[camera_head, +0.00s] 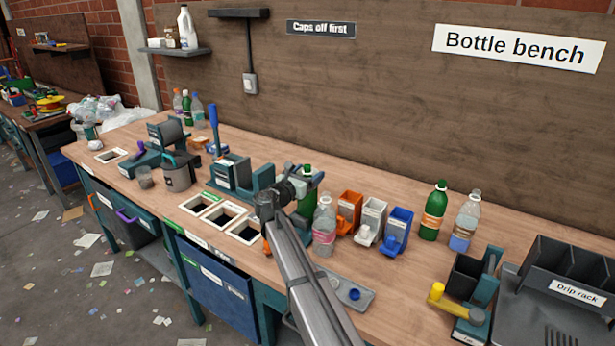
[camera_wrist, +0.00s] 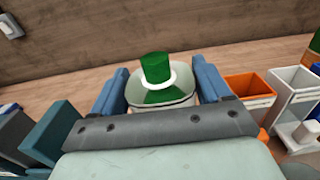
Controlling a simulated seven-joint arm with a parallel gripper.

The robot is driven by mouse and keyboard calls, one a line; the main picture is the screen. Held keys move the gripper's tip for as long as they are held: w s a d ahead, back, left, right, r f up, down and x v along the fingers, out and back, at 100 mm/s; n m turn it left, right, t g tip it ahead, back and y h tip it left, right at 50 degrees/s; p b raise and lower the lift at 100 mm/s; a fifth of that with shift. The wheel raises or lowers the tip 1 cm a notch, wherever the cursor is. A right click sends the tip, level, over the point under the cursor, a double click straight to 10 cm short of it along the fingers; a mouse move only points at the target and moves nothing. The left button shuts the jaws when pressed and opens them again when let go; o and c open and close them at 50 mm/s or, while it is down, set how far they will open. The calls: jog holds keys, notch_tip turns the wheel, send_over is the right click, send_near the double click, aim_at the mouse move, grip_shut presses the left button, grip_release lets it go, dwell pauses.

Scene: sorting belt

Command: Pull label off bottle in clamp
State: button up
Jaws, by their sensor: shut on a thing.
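A green-capped bottle (camera_wrist: 157,70) with a white neck ring stands upright in the wrist view, between two blue finger-like parts. In the head view the green bottle (camera_head: 307,172) shows just behind my gripper (camera_head: 290,188). My gripper is shut at the bottle, and its dark bar covers the lower part. The label on this bottle is hidden, so I cannot tell whether the fingers hold label or bottle wall. A teal clamp-like fixture (camera_head: 235,172) stands to the left of the bottle. The bottle's seat in a clamp is hidden by my arm.
A clear bottle with a pink label (camera_head: 324,222) stands close right of my arm. Orange (camera_head: 349,212), white (camera_head: 370,220) and blue (camera_head: 398,232) bins follow. A green bottle (camera_head: 433,212) and a clear bottle (camera_head: 465,222) stand farther right. Framed openings (camera_head: 220,214) lie left.

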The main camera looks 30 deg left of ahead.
aim_at(308, 166)
jog(key=shift+r, duration=2.15)
jog(key=shift+r, duration=0.2)
jog(key=shift+r, duration=2.3)
jog(key=shift+r, duration=0.1)
jog(key=shift+r, duration=0.9)
